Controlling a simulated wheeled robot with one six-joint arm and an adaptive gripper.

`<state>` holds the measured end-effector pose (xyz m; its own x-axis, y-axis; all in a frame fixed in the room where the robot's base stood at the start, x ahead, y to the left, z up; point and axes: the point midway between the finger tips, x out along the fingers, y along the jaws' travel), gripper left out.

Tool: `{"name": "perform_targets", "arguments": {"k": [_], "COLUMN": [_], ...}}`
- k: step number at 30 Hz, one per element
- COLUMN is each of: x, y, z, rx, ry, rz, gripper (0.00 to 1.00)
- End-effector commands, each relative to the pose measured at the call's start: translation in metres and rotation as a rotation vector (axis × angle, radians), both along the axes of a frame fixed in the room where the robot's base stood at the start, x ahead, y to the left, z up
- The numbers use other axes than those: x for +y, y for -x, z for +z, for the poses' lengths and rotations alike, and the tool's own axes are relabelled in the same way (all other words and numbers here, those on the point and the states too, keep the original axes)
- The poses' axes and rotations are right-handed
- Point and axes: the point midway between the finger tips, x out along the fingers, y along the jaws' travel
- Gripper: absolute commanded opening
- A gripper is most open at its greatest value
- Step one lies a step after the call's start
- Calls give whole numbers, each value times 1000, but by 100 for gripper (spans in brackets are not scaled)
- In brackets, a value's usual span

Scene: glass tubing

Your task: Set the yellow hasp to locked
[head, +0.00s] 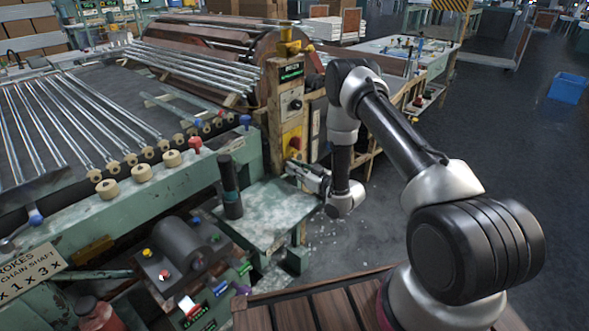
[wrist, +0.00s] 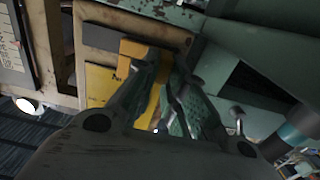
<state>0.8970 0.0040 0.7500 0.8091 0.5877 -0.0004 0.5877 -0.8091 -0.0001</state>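A yellow plate with a red part (head: 293,141) is on the front of the wooden control post. In the wrist view a yellow panel with small dark lettering (wrist: 103,86) and a brighter orange-yellow piece (wrist: 132,49), which looks like the hasp, sit just past my fingers. My gripper (head: 296,171) is at the post, just below the yellow plate. In the wrist view my gripper's green-padded fingers (wrist: 165,72) stand a little apart, with yellow showing between them. The fingers hide part of the yellow piece. I cannot tell whether they touch it, or the hasp's setting.
A pale green table (head: 270,215) with a dark upright cylinder (head: 231,190) stands left of and below my gripper. Above the plate the post carries a black dial (head: 294,104) and a small display (head: 291,71). Glass tubes (head: 95,115) lie on rollers to the left. Open floor lies right.

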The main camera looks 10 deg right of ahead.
Motion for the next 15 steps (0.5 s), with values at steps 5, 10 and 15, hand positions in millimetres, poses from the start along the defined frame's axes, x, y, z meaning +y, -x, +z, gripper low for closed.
{"name": "perform_targets", "arguments": {"k": [5, 10, 15], "x": [-3, -20, -23], "y": [-2, -14, -17], "z": [0, 0, 0], "rx": [-1, -1, -1], "ry": [-1, 0, 0], "rz": [-1, -3, -2], "gripper": [0, 0, 0]}}
